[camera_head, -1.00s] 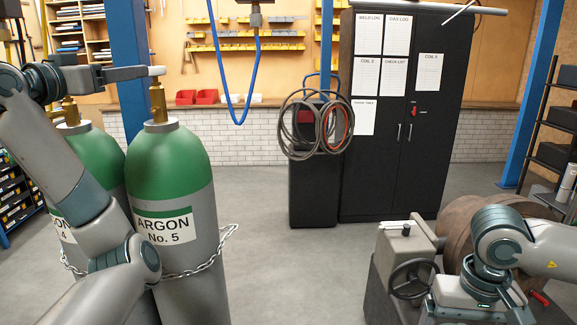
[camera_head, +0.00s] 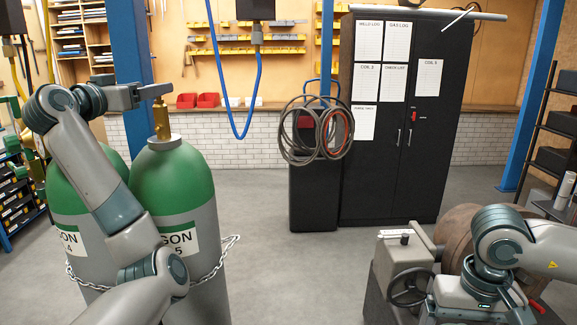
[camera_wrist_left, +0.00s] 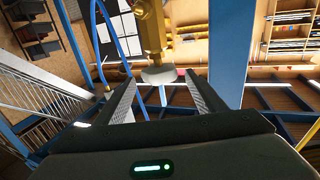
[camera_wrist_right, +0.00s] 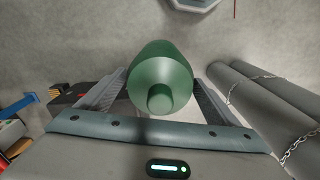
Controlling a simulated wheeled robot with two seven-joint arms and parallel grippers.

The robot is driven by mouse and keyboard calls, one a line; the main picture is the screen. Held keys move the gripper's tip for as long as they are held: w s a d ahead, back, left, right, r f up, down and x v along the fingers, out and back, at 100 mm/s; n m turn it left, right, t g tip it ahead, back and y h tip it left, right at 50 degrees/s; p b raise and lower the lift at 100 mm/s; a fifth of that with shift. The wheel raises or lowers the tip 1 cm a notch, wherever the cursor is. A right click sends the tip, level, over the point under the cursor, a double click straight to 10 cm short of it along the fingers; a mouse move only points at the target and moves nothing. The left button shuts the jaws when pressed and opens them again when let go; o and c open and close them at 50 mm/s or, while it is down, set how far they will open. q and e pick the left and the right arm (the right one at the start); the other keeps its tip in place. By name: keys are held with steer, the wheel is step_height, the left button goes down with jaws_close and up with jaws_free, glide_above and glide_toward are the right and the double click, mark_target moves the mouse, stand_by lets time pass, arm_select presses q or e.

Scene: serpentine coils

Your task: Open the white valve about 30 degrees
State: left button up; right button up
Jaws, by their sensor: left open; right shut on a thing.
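The white valve knob (camera_wrist_left: 163,75) sits on a brass valve body (camera_wrist_left: 151,25) and shows between the fingertips of my left gripper (camera_wrist_left: 163,88). That gripper is open; I cannot tell whether a finger touches the knob. In the head view my left gripper (camera_head: 138,93) is at the top of the brass valve (camera_head: 160,118) on the Argon cylinder (camera_head: 175,185) and hides the knob. In the right wrist view my right gripper (camera_wrist_right: 160,85) is shut on a green, round-ended thing (camera_wrist_right: 162,70). In the head view its fingers are hidden.
A second Argon cylinder (camera_head: 72,210) stands to the left, with a chain (camera_head: 213,262) around the pair. A grey machine with a handwheel (camera_head: 408,288) is at lower right. A black cabinet (camera_head: 385,180) and hung hoses (camera_head: 300,135) are behind. The middle floor is clear.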

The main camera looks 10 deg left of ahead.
arm_select(q)
steer(key=w+p, duration=0.1)
steer(key=w, duration=0.1)
steer(key=w+p, duration=0.1)
steer(key=w, duration=0.1)
steer(key=shift+d+r, duration=0.15)
arm_select(e)
step_height(320, 180, up, 3)
steer(key=shift+f, duration=0.1)
arm_select(q)
steer(key=shift+w, duration=0.3)
steer(key=c, duration=1.1)
